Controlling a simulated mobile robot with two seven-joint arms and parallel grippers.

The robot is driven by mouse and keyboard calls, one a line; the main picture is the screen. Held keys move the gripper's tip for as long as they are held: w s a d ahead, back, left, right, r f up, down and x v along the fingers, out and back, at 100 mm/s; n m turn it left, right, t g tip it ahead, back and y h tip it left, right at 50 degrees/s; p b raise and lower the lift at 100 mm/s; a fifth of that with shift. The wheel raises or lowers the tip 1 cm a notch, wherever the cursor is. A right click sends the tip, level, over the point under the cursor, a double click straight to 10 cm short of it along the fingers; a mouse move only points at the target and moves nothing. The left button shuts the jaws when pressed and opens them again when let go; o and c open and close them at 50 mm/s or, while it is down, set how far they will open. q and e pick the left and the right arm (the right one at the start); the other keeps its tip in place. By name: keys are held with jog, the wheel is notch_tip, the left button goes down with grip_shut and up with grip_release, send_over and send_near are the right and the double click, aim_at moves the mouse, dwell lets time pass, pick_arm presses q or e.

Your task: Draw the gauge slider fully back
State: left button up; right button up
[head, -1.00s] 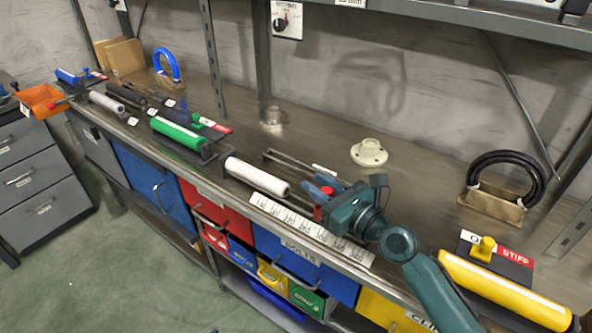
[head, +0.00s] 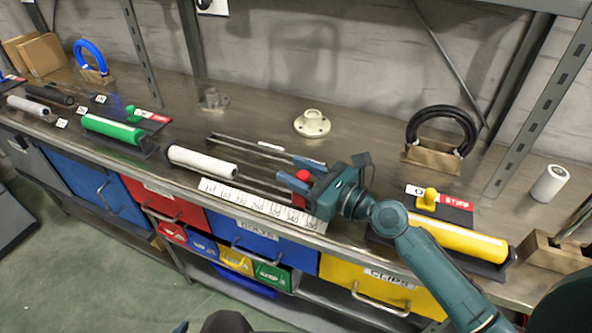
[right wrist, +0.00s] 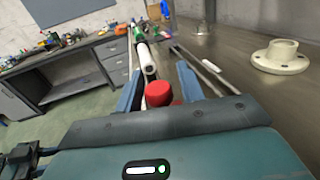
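The gauge slider's red knob (head: 303,175) stands on a pair of thin metal rods (head: 262,180) behind a white printed scale (head: 262,205), near the scale's right part. A white cylinder (head: 202,161) lies at the rods' left. The right wrist view shows the red knob (right wrist: 158,93) between the fingers. Only a blue tip of what seems my left gripper (head: 180,327) shows at the bottom edge.
A pale flange (head: 312,124) stands behind the rods. A yellow cylinder (head: 460,240) with a yellow knob lies right, a green cylinder (head: 112,129) left. A black ring (head: 440,112) stands on a wooden block at the back. Drawers (head: 265,238) line the bench front.

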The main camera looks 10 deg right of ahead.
jog(key=shift+o, duration=0.8)
jog(key=shift+w+a, duration=0.1)
jog(key=b+v, duration=0.3)
jog(key=v, duration=0.8)
jog(key=shift+s+d+f, duration=0.15)
jog(key=shift+s+d, duration=0.1)
jog(key=shift+s, duration=0.05)
pick_arm(q)
jog(key=shift+w+d+f+h+b, duration=0.1)
jog(key=shift+d+f+h+b, duration=0.25)
jog(key=shift+f, duration=0.45)
pick_arm(e)
jog(key=shift+s+d+r, duration=0.2)
jog(key=shift+s+d, duration=0.3)
jog(key=shift+s, duration=0.05)
pick_arm(q)
jog(key=shift+w+r, duration=0.1)
